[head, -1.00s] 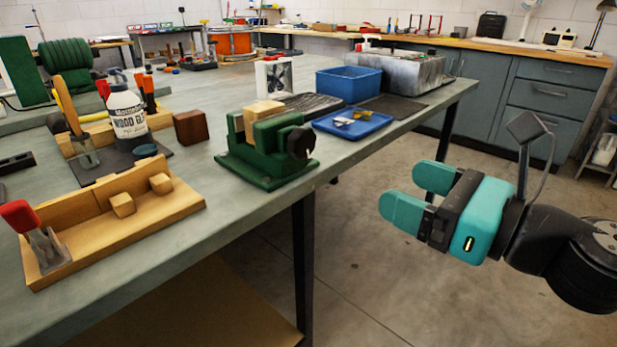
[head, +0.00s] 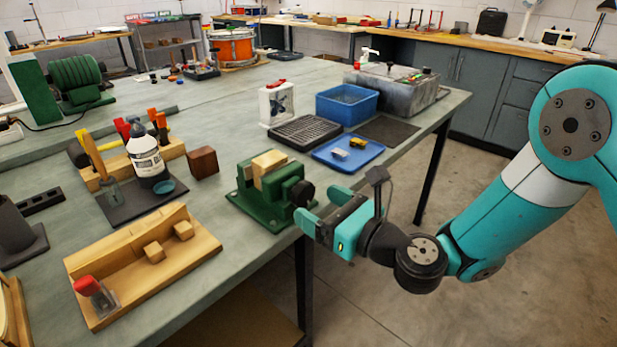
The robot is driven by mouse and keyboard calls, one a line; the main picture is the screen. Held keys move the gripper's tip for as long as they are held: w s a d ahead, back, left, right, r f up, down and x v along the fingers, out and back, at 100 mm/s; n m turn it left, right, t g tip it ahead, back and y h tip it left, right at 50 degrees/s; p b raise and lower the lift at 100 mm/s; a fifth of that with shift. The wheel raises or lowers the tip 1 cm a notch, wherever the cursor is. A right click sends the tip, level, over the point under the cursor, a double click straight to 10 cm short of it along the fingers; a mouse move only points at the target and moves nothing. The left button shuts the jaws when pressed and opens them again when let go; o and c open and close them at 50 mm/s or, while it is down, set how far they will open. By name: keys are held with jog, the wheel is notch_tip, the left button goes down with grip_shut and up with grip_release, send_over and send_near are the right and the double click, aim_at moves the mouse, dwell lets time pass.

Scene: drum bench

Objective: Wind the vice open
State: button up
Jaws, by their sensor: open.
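The green vice (head: 268,196) stands on the bench near its front edge, with a pale wooden block (head: 268,161) between its jaws. Its dark round handle knob (head: 302,192) faces right, toward the bench edge. My gripper (head: 322,207) is open, with its teal fingers pointing left just to the right of the knob. The fingertips look very close to the knob and vice; I cannot tell whether they touch it or are around it. Nothing shows between the fingers.
A blue tray (head: 346,153) with small blocks, a dark ribbed mat (head: 305,131) and a blue bin (head: 347,104) lie behind the vice. Open floor lies right of the bench.

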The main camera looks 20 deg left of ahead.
aim_at(307, 198)
jog(key=shift+p+x, duration=0.3)
jog(key=shift+x, duration=1.45)
jog(key=c, duration=0.9)
jog(key=shift+c, duration=0.2)
jog(key=shift+n, duration=0.3)
